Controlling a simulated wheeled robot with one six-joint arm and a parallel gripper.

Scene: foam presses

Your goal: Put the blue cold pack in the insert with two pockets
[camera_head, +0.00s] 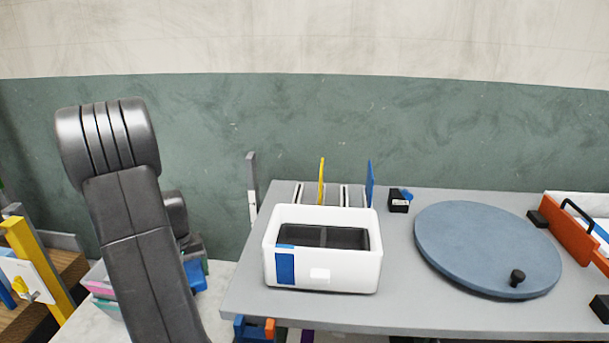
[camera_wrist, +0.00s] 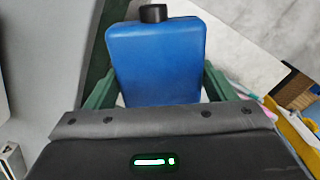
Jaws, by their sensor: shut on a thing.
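The blue cold pack (camera_wrist: 155,65), a flat blue bottle with a black cap, fills the upper middle of the wrist view. My gripper (camera_wrist: 158,85) is shut on it, with one green finger at each side. In the head view part of the blue pack (camera_head: 196,276) shows beside my dark arm, left of the grey table; my fingers are mostly hidden there. A white box (camera_head: 350,278) with a blue stripe stands on the table. Its dark inside (camera_head: 347,238) shows a divider that parts it in two; it looks like the insert with two pockets.
The grey table (camera_head: 410,318) also holds a round blue-grey disc (camera_head: 485,245) with a black knob. A rack with a yellow plate (camera_head: 321,180) and a blue plate (camera_head: 370,183) stands behind the box. An orange-fronted container (camera_head: 565,230) is at the right.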

